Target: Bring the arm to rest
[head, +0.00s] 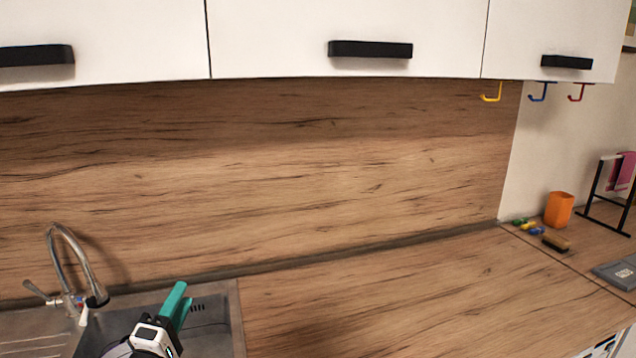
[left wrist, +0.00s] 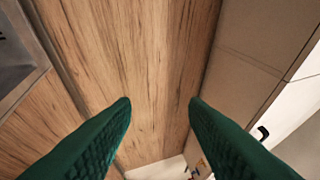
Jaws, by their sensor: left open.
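My left gripper (head: 178,304) is at the bottom left of the head view, in front of the sink, with its teal fingers pointing up and a white and black wrist body below. In the left wrist view its two green fingers (left wrist: 160,102) stand wide apart with nothing between them. Beyond them are the wood splashback (left wrist: 150,60) and the cabinets. My right gripper is in neither view.
A steel sink (head: 238,315) with a chrome tap (head: 75,262) is at the lower left. White cabinets (head: 345,20) hang above. The wooden counter (head: 400,310) is clear in the middle. An orange cup (head: 559,209), a brush (head: 556,242) and a black rack (head: 598,190) stand far right.

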